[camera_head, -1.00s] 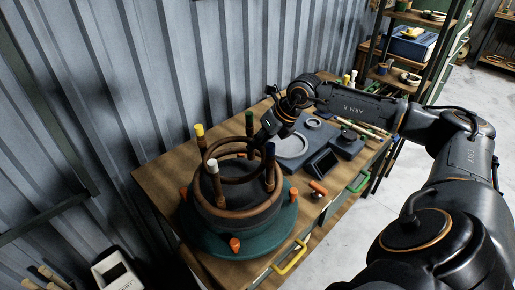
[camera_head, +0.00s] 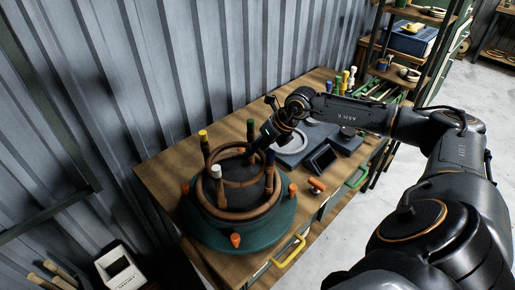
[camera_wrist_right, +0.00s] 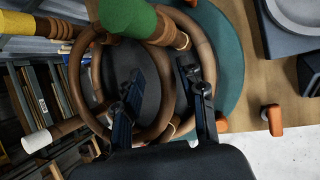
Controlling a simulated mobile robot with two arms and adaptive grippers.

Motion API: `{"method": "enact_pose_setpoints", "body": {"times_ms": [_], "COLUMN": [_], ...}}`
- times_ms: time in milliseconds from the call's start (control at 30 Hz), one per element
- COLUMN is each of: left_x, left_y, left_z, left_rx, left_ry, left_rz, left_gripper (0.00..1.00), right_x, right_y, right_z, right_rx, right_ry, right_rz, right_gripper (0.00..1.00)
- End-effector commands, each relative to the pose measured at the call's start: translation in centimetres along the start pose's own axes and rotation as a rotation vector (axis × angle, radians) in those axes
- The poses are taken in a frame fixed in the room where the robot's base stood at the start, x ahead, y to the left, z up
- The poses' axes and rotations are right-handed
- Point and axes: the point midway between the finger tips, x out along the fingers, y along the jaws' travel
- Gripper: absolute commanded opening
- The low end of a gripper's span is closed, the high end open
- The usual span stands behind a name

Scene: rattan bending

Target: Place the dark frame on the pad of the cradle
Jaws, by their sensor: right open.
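The dark frame (camera_head: 236,186), a thin brown ring, lies over the pad (camera_head: 248,196) of the cradle (camera_head: 280,228); whether it touches all round I cannot tell. The cradle is a dark drum on a teal round base with a lighter brown ring around it. My right gripper (camera_head: 254,150) is at the frame's far right edge. In the right wrist view its two fingers (camera_wrist_right: 160,104) are apart, with the frame's edge (camera_wrist_right: 171,85) between them. My left gripper is not in view.
Orange knobs (camera_head: 236,240) ring the base. A dark fixture (camera_head: 324,158) sits on the workbench (camera_head: 160,180) to the right. A corrugated wall stands behind.

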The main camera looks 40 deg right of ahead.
Motion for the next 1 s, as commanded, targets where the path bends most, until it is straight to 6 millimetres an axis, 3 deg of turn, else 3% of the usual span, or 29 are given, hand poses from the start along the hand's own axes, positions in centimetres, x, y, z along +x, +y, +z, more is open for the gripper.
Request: {"method": "enact_pose_setpoints", "body": {"times_ms": [167, 633, 800, 1000], "left_x": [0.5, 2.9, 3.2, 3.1], "left_y": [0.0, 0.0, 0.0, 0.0], "left_z": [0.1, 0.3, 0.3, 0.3], "left_rx": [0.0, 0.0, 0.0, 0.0], "left_ry": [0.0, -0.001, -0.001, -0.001], "left_rz": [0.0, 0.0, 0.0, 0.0], "left_gripper": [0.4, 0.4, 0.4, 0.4], "right_x": [-1.2, -10.3, -11.8, -12.1], "right_y": [-0.2, -0.2, 0.0, 0.0], "right_z": [0.0, 0.0, 0.0, 0.0], "right_rx": [-0.001, 0.0, -0.001, 0.0], "right_ry": [-0.002, -0.002, -0.001, 0.0], "right_rz": [-0.003, -0.004, -0.001, 0.001], "right_gripper": [0.4, 0.4, 0.4, 0.4]}}
